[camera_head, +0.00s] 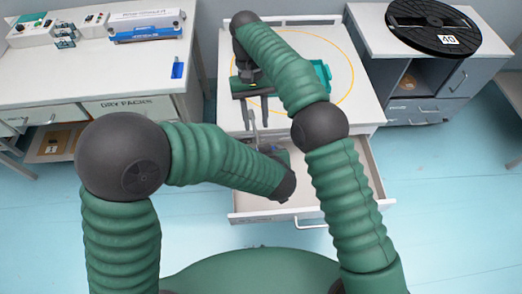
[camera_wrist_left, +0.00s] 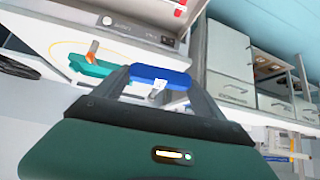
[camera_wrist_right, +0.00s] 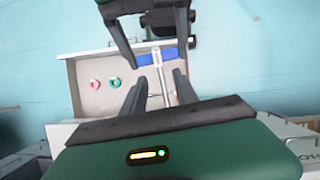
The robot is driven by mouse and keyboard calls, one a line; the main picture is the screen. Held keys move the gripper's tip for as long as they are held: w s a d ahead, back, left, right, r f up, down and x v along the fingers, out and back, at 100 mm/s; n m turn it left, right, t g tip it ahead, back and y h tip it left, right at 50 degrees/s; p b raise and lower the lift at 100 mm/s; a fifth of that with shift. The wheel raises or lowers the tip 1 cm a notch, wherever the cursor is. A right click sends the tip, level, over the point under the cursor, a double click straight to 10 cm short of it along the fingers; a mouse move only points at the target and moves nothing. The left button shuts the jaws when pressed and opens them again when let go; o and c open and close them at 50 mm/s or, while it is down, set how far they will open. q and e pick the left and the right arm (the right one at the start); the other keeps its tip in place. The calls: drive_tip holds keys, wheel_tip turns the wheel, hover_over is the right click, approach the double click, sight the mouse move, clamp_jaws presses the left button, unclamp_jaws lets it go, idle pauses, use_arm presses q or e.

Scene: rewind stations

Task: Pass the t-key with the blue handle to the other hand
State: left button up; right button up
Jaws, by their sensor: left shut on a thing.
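The t-key has a blue handle (camera_wrist_right: 157,56) and a thin silver shaft (camera_wrist_right: 159,77). My left gripper (camera_wrist_right: 155,45) is shut across the ends of the handle; the handle also shows between its fingers in the left wrist view (camera_wrist_left: 160,77). My right gripper (camera_wrist_right: 160,92) is open, with one finger on each side of the shaft and visible gaps. In the head view the right gripper (camera_head: 255,113) is above the open drawer, and my left gripper (camera_head: 277,153) is just below it, partly hidden by my left arm.
The open drawer (camera_head: 350,190) holds a pink ring (camera_wrist_right: 95,84) and a green ring (camera_wrist_right: 115,82). A black reel (camera_head: 434,25) is on the right cabinet. A control box stands on the left bench (camera_head: 60,88).

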use_arm(q)
drive_tip(key=shift+w, duration=0.1)
use_arm(e)
drive_tip(key=s+d+f+n+t, duration=0.1)
drive_tip(key=d+t, duration=0.1)
drive_tip(key=d, duration=0.2)
drive_tip(key=s+d+f+t, duration=0.1)
drive_tip(key=d+f+t, duration=0.1)
drive_tip(key=d, duration=0.3)
drive_tip(key=s+d+f+m+t, duration=0.1)
drive_tip(key=s+d, duration=0.3)
drive_tip(key=s, duration=0.4)
drive_tip(key=s+d+f+m+t, duration=0.1)
drive_tip(key=s+d+f+t, duration=0.1)
drive_tip(key=s, duration=0.6)
drive_tip(key=shift+s+d+f+y, duration=0.3)
drive_tip(key=shift+d+f, duration=0.25)
drive_tip(key=shift+d, duration=0.5)
drive_tip(key=shift+w, duration=0.1)
